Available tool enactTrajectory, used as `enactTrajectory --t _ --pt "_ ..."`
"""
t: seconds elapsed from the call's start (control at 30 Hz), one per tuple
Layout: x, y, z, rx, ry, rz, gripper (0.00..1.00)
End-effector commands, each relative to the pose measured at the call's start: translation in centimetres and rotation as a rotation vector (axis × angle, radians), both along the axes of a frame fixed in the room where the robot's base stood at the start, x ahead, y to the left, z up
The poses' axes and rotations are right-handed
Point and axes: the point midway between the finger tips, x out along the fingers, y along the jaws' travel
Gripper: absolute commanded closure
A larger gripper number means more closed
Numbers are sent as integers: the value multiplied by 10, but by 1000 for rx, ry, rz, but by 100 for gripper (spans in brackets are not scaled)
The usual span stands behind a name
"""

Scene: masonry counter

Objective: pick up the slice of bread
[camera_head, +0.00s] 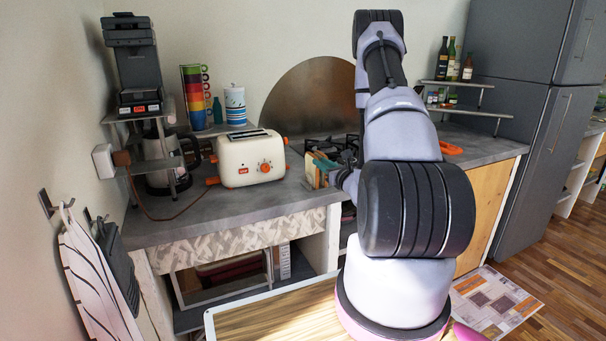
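My arm reaches over the counter, and my gripper (340,174) is at its end, low over the counter to the right of the toaster. A small cluster of tan, orange and greenish upright pieces (318,170) is right at the fingertips. I cannot tell whether it touches the gripper or whether the slice of bread is part of it. The arm hides part of the counter and whether the fingers are open.
The stove (345,146) is behind the gripper. Stacked coloured mugs (194,97) and a striped canister (235,105) stand behind the toaster. A coffee maker (165,160) is at the left. The grey counter (225,207) is clear in front of the toaster.

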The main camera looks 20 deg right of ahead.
Motion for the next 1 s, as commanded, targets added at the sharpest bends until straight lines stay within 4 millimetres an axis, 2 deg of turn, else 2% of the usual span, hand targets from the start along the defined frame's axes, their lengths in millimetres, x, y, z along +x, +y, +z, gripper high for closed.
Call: enactTrajectory --t 0.03,0.17,0.4,0.63,0.9,1.0 --pt "-3 -8 -10 2 12 -35 75" --pt "2 -17 -18 0 19 -72 75" --pt "39 -15 -17 1 17 -70 75" --pt "57 -14 -18 2 18 -70 75" --pt "96 -14 -22 1 18 -70 75" --pt "102 -14 -22 3 19 -71 75"
